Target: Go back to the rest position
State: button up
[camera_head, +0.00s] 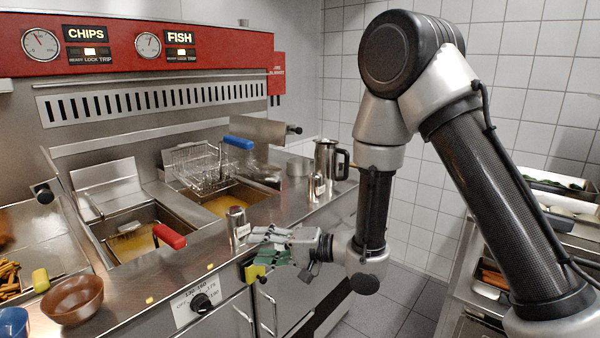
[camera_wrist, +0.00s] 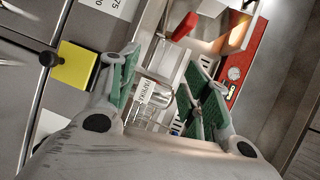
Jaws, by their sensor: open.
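My gripper (camera_head: 256,250) is at the end of my arm, low in front of the fryer counter's front edge. Its green-padded fingers point left towards the counter in the head view. In the wrist view the two fingers (camera_wrist: 166,88) stand apart. A labelled metal shaker (camera_wrist: 147,92) shows between them, beyond the fingers. In the head view the metal shaker (camera_head: 238,225) stands upright on the counter, just left of my gripper. I see nothing held.
The steel counter holds fryer basins, a red-handled basket (camera_head: 169,236), a blue-handled basket (camera_head: 203,165), a brown bowl (camera_head: 73,299) and a metal jug (camera_head: 327,161). A yellow block (camera_head: 255,272) is close below my gripper. A food rack (camera_head: 562,222) stands right; tiled floor (camera_head: 400,300) lies between.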

jog(key=w+d+f+n+h, duration=0.1)
jog(key=d+f+n+h, duration=0.3)
jog(key=d+f+h, duration=0.65)
jog(key=d+n+h, duration=0.2)
jog(key=d, duration=0.6)
jog(key=s+d+r+g+h, duration=0.1)
jog(key=s+d+r+h, duration=0.1)
jog(key=s+d+r, duration=0.55)
jog(key=s+d+r+g+h, duration=0.2)
jog(key=d+r, duration=0.3)
jog(key=d, duration=0.6)
jog(key=s+d+r+m+t, duration=0.1)
jog(key=s+d+r+m, duration=0.1)
jog(key=s+d+r, duration=0.2)
jog(key=s+d+r+m+t, duration=0.2)
jog(key=s+d+r, duration=0.2)
jog(key=s+r, duration=0.3)
notch_tip(320, 180, up, 3)
